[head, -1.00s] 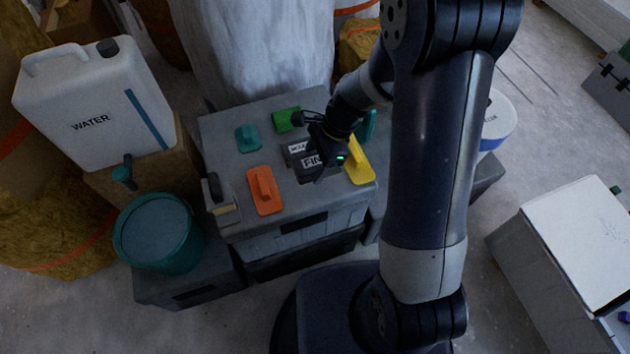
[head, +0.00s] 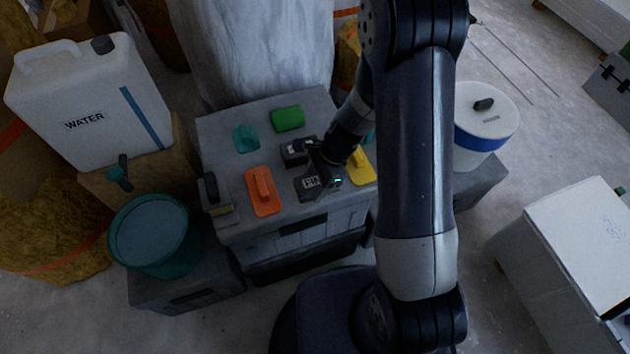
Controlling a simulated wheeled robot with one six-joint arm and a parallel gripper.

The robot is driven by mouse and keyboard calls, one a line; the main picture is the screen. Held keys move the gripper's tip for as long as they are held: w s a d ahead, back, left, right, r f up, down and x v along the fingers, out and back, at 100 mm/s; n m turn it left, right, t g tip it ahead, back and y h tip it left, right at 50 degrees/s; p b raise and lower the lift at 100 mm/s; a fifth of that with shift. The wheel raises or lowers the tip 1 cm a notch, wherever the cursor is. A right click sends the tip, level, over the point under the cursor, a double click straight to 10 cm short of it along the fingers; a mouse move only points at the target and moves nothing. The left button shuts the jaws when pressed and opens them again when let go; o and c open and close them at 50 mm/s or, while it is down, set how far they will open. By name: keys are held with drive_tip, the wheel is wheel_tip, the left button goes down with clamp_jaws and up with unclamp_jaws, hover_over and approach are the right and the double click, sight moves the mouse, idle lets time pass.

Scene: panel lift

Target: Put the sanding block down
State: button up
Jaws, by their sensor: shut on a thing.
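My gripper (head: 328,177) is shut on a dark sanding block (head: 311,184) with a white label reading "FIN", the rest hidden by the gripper. The block is over the front part of the grey case top (head: 287,218), right of an orange float. I cannot tell whether its underside touches the top. A second dark block (head: 296,151) with a pale label lies just behind it, partly covered by my gripper.
The case top also bears an orange float (head: 263,191), a teal float (head: 246,138), a green sponge (head: 287,119), a yellow float (head: 361,168) and a brush-like tool (head: 217,195). A teal bucket (head: 156,235) and water canister (head: 90,100) stand left, a white tub (head: 485,125) right.

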drive_tip(key=shift+f, duration=0.25)
drive_tip(key=o, duration=0.7)
drive_tip(key=shift+o, duration=1.2)
drive_tip(key=shift+s+f, duration=0.2)
drive_tip(key=shift+r, duration=0.5)
drive_tip(key=p+v, duration=0.3)
drive_tip(key=v, duration=0.9)
drive_tip(key=shift+w, duration=0.2)
